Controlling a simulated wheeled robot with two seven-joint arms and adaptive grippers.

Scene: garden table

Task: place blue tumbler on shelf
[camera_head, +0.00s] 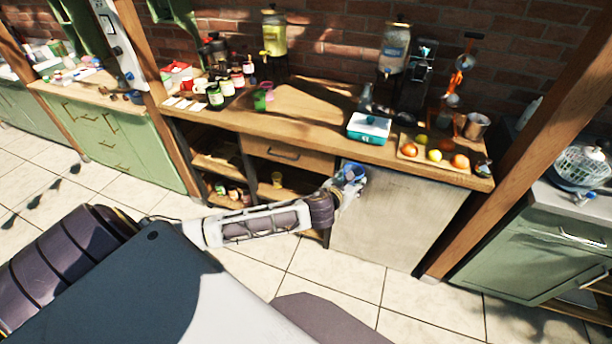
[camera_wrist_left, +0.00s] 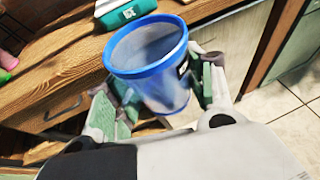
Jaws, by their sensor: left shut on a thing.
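The blue tumbler (camera_wrist_left: 150,62) is a cup with a bright blue rim and a translucent bluish-grey body. In the left wrist view it stands between the fingers of my left gripper (camera_wrist_left: 165,95), which is shut on it. In the head view my left gripper (camera_head: 352,182) holds the tumbler (camera_head: 352,172) in front of the counter, below the top's front edge. The open shelves (camera_head: 222,178) under the wooden counter are to the left of the gripper. My right gripper is not in view.
The wooden counter (camera_head: 300,110) carries a teal-and-white box (camera_head: 368,128), a fruit board (camera_head: 430,152), drink dispensers and several jars. A grey panel (camera_head: 400,215) stands right of the shelves. A drawer (camera_head: 285,153) sits above them. The tiled floor in front is clear.

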